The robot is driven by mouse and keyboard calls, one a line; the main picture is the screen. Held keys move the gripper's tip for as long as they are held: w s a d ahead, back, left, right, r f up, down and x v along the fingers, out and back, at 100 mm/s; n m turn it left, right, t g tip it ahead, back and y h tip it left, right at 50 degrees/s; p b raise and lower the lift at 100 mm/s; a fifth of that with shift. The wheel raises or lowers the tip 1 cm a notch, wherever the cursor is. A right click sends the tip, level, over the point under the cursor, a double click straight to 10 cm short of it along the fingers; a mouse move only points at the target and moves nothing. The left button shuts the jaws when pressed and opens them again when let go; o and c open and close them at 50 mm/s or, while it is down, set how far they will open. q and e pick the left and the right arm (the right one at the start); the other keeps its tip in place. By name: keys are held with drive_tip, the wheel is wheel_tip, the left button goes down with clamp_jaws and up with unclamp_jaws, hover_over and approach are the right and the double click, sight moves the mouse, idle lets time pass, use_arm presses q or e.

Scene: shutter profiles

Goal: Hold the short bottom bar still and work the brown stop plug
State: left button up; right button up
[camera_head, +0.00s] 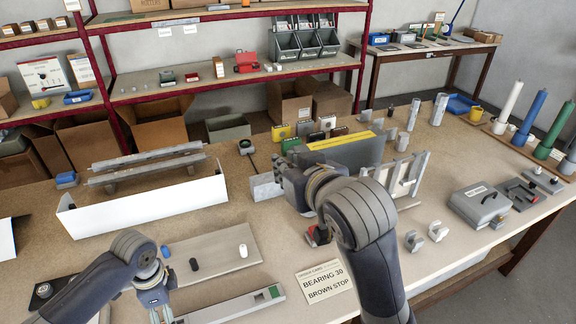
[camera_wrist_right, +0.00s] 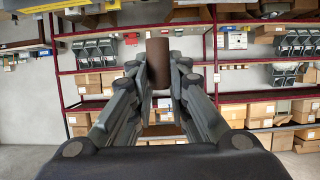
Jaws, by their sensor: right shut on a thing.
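The brown stop plug (camera_wrist_right: 158,64) is a brown cylinder standing between the fingertips of my right gripper (camera_wrist_right: 159,78), which is shut on it. In the head view my right gripper (camera_head: 282,172) is raised over the middle of the bench, and the plug is hidden there. A short grey bar with a green part near its right end, apparently the bottom bar (camera_head: 225,308), lies at the front of the bench. My left gripper (camera_head: 160,311) is at the bar's left end, partly cut off by the frame. Its fingers and any contact are unclear.
A card (camera_head: 325,283) reads "BEARING 30 BROWN STOP". A white-fronted stand with grey profiles (camera_head: 150,160) is at left. A grey case (camera_head: 480,203) is at right.

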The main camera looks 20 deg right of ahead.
use_arm(q)
wheel_tip(320, 180, down, 8)
drive_tip(key=b, duration=0.8)
drive_tip(key=shift+f, duration=0.2)
drive_tip(key=shift+r, duration=0.1)
drive_tip(key=shift+c, duration=0.6)
drive_tip(key=c, duration=2.2)
